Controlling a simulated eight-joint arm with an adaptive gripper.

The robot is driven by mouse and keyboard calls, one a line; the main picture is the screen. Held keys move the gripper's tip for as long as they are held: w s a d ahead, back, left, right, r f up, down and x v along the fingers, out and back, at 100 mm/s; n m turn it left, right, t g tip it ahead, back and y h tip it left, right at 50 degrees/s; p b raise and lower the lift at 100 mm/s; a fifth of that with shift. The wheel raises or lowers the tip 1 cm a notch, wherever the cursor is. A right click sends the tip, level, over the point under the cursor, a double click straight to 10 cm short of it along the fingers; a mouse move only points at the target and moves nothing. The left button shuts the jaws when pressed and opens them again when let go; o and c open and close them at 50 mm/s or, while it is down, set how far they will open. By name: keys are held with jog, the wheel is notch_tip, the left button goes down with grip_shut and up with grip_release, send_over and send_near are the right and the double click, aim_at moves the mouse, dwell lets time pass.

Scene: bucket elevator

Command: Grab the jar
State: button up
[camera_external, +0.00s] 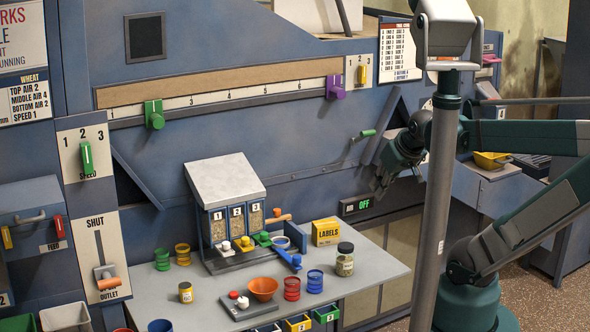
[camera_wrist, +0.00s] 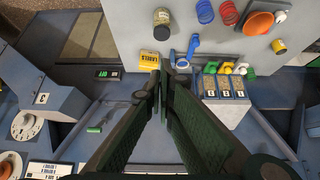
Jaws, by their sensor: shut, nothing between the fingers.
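A glass jar (camera_external: 345,262) with a dark lid and a pale label stands upright near the right back part of the grey table. It also shows at the top of the wrist view (camera_wrist: 161,24). A smaller jar (camera_external: 186,293) with a yellow lid stands at the table's left; the wrist view shows it at the right (camera_wrist: 279,46). My gripper (camera_external: 379,194) is shut and empty. It hangs above and behind the larger jar, close to the blue machine, and touches neither jar. In the wrist view its fingertips (camera_wrist: 160,73) meet below the larger jar.
A yellow labels box (camera_external: 326,232) stands just behind the larger jar. A three-bin dispenser (camera_external: 228,205) stands at the table's back. A grey pole (camera_external: 436,190) rises right of the table.

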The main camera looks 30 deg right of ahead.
jog(key=o, duration=1.8)
jog(key=shift+c, duration=0.2)
jog(key=shift+w, duration=0.15)
jog(key=n+g, duration=0.4)
jog(key=n, duration=0.7)
send_near(346, 245)
jog(key=f+n+g, duration=0.1)
jog(key=f+n, duration=0.1)
jog(key=n, duration=0.1)
jog(key=w+f+n+g+b, duration=0.1)
jog(key=f+n, duration=0.1)
jog(key=n, duration=0.1)
jog(key=w+f+n+g, duration=0.1)
jog(key=f+n, duration=0.1)
jog(key=n, duration=0.1)
jog(key=shift+w+a+f+b, duration=0.1)
jog(key=shift+w+f+b, duration=0.1)
jog(key=shift+f+b, duration=0.1)
jog(key=shift+f+n, duration=0.4)
jog(key=shift+f, duration=0.15)
jog(key=shift+f, duration=0.1)
jog(key=shift+w+f, duration=0.1)
jog(key=shift+f, duration=1.1)
